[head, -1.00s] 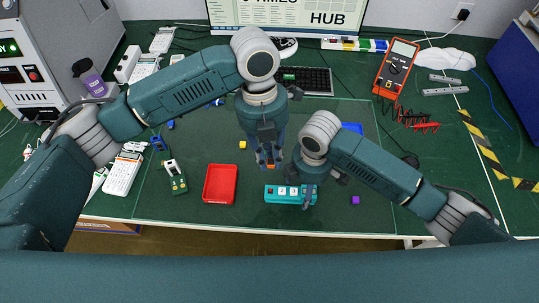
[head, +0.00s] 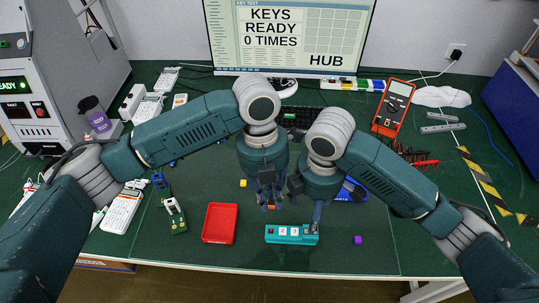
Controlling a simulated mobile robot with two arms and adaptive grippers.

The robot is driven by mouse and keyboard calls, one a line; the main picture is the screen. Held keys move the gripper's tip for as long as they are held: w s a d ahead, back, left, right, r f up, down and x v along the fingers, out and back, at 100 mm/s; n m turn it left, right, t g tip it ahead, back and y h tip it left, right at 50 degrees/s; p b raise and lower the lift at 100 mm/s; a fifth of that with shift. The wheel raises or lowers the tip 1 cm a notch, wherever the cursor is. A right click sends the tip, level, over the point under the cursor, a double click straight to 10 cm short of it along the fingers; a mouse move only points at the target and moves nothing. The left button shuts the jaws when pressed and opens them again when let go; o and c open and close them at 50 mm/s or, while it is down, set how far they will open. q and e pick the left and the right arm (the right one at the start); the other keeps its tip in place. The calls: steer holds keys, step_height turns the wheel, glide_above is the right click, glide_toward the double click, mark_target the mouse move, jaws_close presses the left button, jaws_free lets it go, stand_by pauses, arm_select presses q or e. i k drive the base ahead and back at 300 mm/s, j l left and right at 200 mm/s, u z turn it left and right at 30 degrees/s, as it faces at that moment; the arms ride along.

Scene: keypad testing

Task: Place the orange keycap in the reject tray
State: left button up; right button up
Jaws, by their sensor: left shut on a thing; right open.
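My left gripper (head: 268,205) is shut on a small orange keycap (head: 271,207), held between its tips just behind the teal key block. The keycap is mostly covered by the fingers. The red tray (head: 220,223), the likely reject tray, lies to the left of this gripper and looks empty. My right gripper (head: 315,226) is open, pointing down at the right end of the teal key block (head: 290,241), which carries white keys. Whether its fingers touch the block is hard to tell.
A purple keycap (head: 357,240) lies right of the block, and a yellow keycap (head: 243,183) lies behind the red tray. A blue tray (head: 352,190) is partly hidden by my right arm.

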mark_target(221, 225)
steer(key=k, duration=1)
